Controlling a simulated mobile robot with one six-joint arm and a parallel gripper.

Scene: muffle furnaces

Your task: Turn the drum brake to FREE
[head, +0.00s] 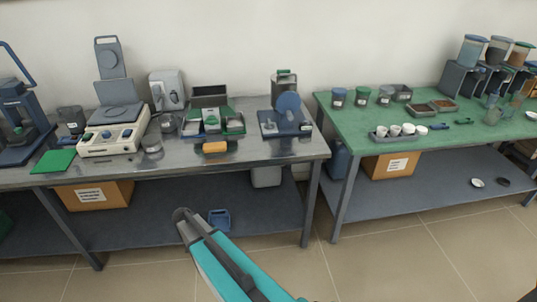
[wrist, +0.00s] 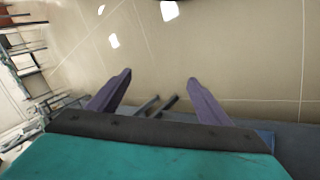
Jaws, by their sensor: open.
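No part is labelled clearly enough for me to identify the drum brake or read a FREE mark. A device with a round blue disc (head: 288,103) on a grey-blue base stands at the right end of the metal table (head: 240,150); I cannot tell whether it carries the brake. My gripper (wrist: 155,82) is open in the wrist view, its two dark fingers apart with nothing between them. It faces tiled floor and dark bars. In the head view my teal arm rises from the bottom centre, in front of the table, apart from the device. The fingers are not clear there.
A green table (head: 400,126) with cups and dispensers stands right. Boxes sit on lower shelves. Floor in front is clear.

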